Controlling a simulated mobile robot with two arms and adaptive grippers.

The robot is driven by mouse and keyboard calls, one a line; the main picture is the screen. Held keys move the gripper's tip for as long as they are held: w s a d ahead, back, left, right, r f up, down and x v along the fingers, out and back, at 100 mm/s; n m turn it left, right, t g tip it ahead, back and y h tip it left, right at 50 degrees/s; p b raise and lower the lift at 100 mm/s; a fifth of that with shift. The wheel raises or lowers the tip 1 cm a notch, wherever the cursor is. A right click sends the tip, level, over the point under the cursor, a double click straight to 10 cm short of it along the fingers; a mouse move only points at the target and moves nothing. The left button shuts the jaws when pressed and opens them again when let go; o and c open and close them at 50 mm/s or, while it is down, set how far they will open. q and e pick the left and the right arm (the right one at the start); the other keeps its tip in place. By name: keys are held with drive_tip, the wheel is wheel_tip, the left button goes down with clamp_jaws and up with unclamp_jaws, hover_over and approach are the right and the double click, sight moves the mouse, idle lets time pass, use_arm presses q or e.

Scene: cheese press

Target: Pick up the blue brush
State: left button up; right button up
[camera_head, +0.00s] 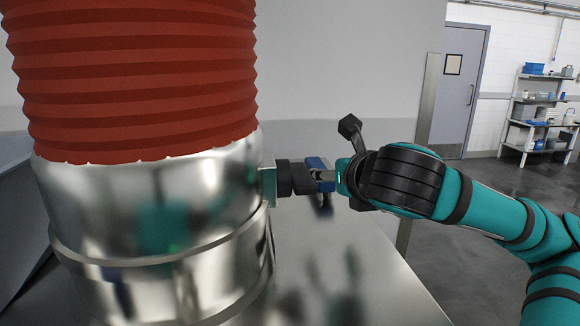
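A small blue thing (318,164), likely the blue brush, shows just left of my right gripper, above the metal table top. Most of it is hidden behind the gripper and dark parts in front, and I cannot tell its full shape. My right gripper (340,172) comes in from the right at the end of a teal arm, with one black part raised above it. The gripper overlaps the blue thing in the picture. I cannot tell whether the fingers touch it or are shut on it. My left gripper is not in view.
A large shiny metal cylinder with a red ribbed bellows (135,80) fills the left side, close to my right gripper. A black fitting (292,178) shows at its right side. The metal table top (370,285) is bare in front. A shelf rack (540,115) and a door (462,90) are far behind.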

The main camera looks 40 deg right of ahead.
sight(320, 168)
drive_tip(key=shift+w+d, duration=0.25)
drive_tip(key=shift+d, duration=0.1)
drive_tip(key=shift+d+x, duration=0.25)
drive_tip(key=shift+x, duration=1)
drive_tip(key=p+x, duration=0.1)
drive_tip(key=x, duration=0.2)
drive_tip(key=shift+w+d, duration=0.15)
drive_tip(key=shift+w, duration=0.15)
drive_tip(key=x, duration=0.3)
drive_tip(key=shift+w, duration=0.15)
drive_tip(key=shift+w+d+f+p, duration=0.2)
drive_tip(key=shift+w+p, duration=0.15)
drive_tip(key=shift+w, duration=0.1)
drive_tip(key=shift+w+d, duration=0.15)
drive_tip(key=p+x, duration=0.2)
drive_tip(key=x, duration=0.2)
drive_tip(key=shift+w+d+f, duration=0.1)
drive_tip(key=shift+w+f, duration=0.1)
drive_tip(key=shift+w, duration=0.1)
drive_tip(key=shift+s, duration=0.1)
drive_tip(key=shift+c, duration=1.1)
drive_tip(key=c, duration=1.1)
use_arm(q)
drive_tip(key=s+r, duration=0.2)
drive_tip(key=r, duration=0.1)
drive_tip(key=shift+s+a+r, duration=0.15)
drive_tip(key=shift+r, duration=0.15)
use_arm(e)
drive_tip(key=shift+o, duration=0.2)
drive_tip(key=shift+r, duration=0.1)
